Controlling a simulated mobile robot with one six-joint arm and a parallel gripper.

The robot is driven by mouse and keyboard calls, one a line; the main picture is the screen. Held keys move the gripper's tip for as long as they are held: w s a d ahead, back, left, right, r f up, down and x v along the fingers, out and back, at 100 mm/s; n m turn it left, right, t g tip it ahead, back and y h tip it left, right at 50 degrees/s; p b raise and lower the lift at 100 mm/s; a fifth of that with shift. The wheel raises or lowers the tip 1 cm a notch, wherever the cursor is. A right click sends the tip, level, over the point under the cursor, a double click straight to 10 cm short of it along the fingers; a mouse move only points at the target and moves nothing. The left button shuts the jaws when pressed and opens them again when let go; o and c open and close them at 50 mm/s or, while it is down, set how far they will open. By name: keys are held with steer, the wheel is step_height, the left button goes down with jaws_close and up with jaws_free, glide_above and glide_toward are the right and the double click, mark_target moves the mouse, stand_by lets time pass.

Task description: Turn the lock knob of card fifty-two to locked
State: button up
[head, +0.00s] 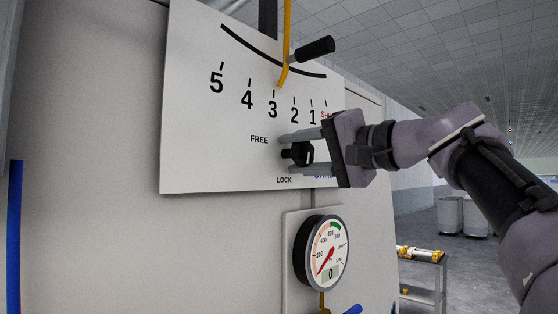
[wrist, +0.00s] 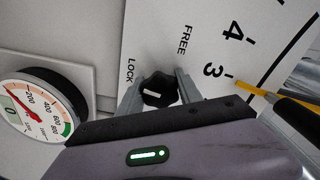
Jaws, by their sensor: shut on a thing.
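The lock knob (head: 300,153) is black and lobed, on a white scale plate (head: 200,150). The word FREE is to its left and LOCK below it. My gripper (head: 303,154) is shut on the knob, one finger above it and one below. In the wrist view the knob (wrist: 159,90) sits between the two fingers and carries a short white mark. I cannot tell for sure which word the mark points to. Blue lettering at the plate's lower right is mostly hidden behind my gripper, so the card number cannot be read.
Above the knob, a yellow pointer (head: 286,50) with a black handle (head: 310,50) stands near 3 on the scale. A round dial gauge (head: 328,253) is mounted below the plate. A small cart (head: 422,262) and grey bins (head: 462,215) stand farther off to the right.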

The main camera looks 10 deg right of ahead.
steer(key=shift+n, duration=0.6)
steer(key=shift+n+b, duration=0.3)
steer(key=o, duration=1.4)
steer(key=shift+c, duration=0.2)
steer(key=b+v, duration=0.1)
steer(key=v, duration=1.6)
steer(key=shift+s, duration=0.15)
steer(key=shift+d, duration=0.1)
